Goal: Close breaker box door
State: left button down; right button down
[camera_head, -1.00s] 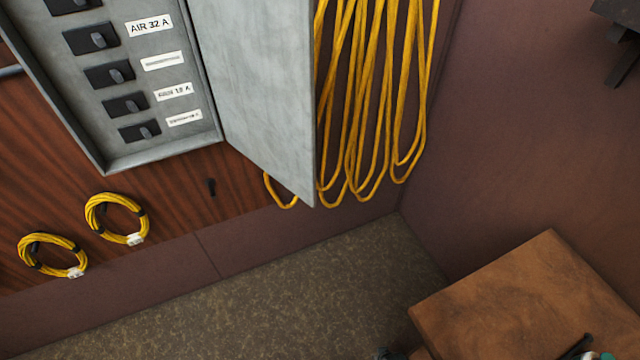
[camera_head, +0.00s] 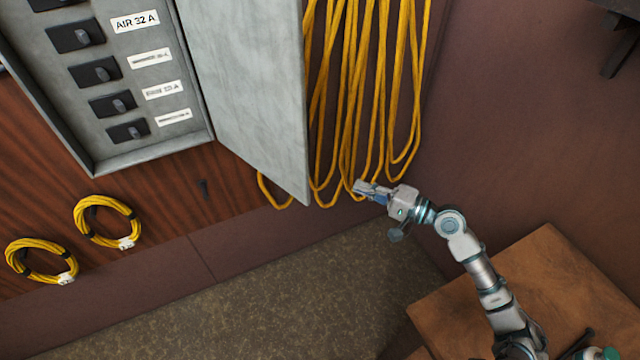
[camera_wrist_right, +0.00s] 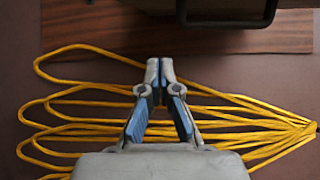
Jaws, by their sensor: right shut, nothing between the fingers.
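The breaker box (camera_head: 150,165) is on the wooden wall at upper left, with its switches and labels showing. Its grey door (camera_head: 245,80) stands open, swung out to the right. My right gripper (camera_head: 358,187) is shut and empty, to the right of the door's lower corner and apart from it in the picture. In the right wrist view my right gripper (camera_wrist_right: 159,62) has its fingertips together in front of the yellow cables, and a dark edge with a handle-like bar (camera_wrist_right: 228,20) shows at the top. My left gripper is not in view.
Yellow cables (camera_head: 385,90) hang on the wall behind and right of the door. Two coiled yellow cables (camera_head: 108,222) hang below the box. A brown box-like surface (camera_head: 440,310) is at lower right. The floor (camera_head: 270,300) below the door is clear.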

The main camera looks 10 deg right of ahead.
jog(key=w+a+p, duration=0.3)
jog(key=a+p, duration=0.1)
jog(key=a, duration=0.6)
jog(key=shift+w+a, duration=0.15)
jog(key=shift+w, duration=0.2)
jog(key=shift+f, duration=0.1)
jog(key=shift+p, duration=0.3)
